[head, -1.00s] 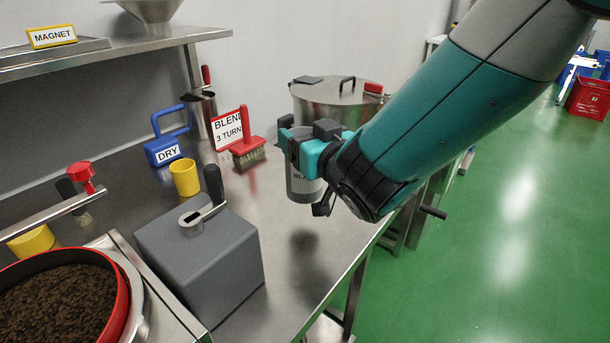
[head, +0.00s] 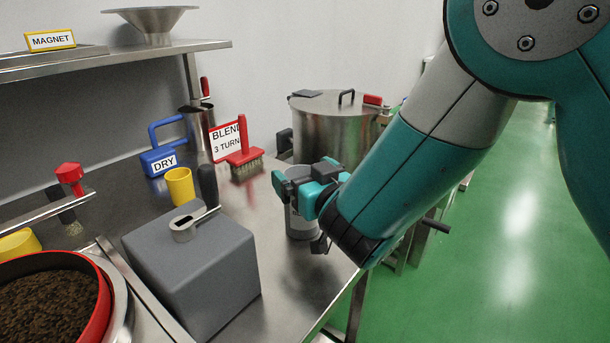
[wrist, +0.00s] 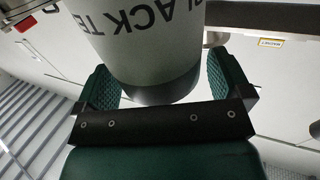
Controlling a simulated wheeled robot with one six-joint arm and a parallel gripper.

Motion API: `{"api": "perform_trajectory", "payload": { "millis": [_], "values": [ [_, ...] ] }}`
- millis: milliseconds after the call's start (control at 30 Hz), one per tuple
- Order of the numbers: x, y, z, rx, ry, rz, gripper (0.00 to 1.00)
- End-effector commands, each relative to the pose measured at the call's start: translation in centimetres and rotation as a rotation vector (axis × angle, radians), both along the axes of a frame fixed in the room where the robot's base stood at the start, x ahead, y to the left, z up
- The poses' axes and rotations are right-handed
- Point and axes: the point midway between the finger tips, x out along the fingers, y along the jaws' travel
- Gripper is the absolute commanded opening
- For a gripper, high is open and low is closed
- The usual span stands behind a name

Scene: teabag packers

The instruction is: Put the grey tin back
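The grey tin (head: 301,221) is a pale grey cylinder with dark lettering. It is upright at the bench's right front part, its base at or very close to the steel top; I cannot tell if it touches. My gripper (head: 293,192) is around the tin's upper body from the right, one teal finger on either side. In the wrist view, the tin (wrist: 150,50) fills the space between the green ribbed pads of my gripper (wrist: 165,85), with "BLACK TE" showing upside down. The pads appear to be on its sides.
A grey block (head: 195,265) with a black-handled lever stands left of the tin. Bare bench lies between block and tin.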

Motion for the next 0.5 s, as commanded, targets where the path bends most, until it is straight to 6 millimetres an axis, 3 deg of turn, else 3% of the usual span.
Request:
{"api": "perform_trajectory", "payload": {
  "millis": [333,500],
  "values": [
    [0.0,0.0,0.3,0.000,0.000,0.000,0.99],
    [-1.6,-0.8,-0.4,0.000,-0.001,0.001,0.99]
  ]
}}
